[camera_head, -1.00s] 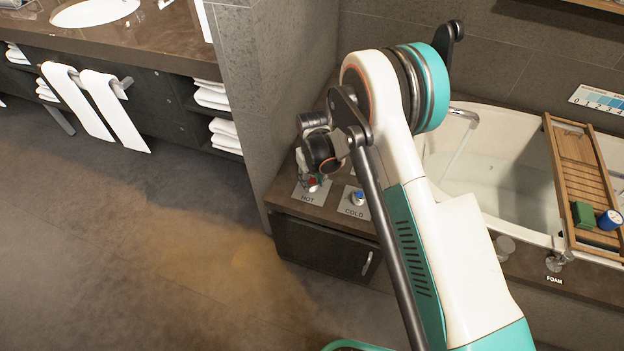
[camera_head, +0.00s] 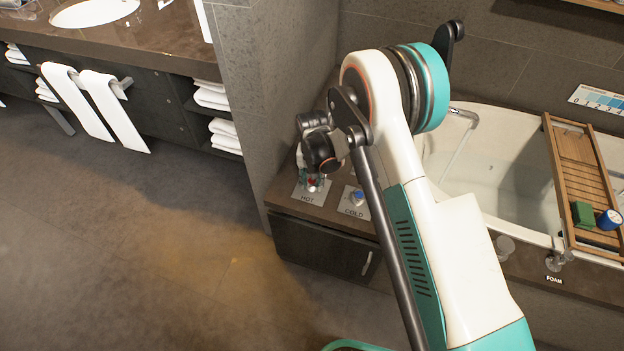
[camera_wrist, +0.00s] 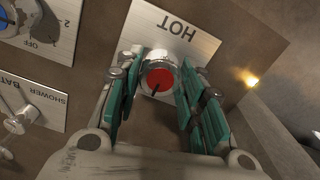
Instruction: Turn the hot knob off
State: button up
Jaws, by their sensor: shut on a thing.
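The hot knob (camera_wrist: 160,78) has a red top with a dark pointer line and a metal rim. It stands on a plate labelled HOT (camera_wrist: 180,28), which also shows in the head view (camera_head: 309,196). My gripper (camera_wrist: 158,82) is shut on the hot knob, with a teal finger on each side of it. In the wrist view the pointer slants toward the lower left. In the head view my gripper (camera_head: 313,182) is partly hidden by my wrist, and only a little of the red knob shows.
The blue cold knob (camera_head: 358,197) stands right of the hot one. A shower/bath selector (camera_wrist: 20,120) shows in the wrist view. The bathtub (camera_head: 480,170) is at the right with a wooden tray (camera_head: 575,170) across it. A grey wall (camera_head: 265,90) rises at the left.

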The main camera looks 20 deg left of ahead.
dwell(0.4)
jog(key=o, duration=1.1)
jog(key=shift+c, duration=0.2)
jog(key=shift+r, duration=0.1)
notch_tip(320, 180, up, 12)
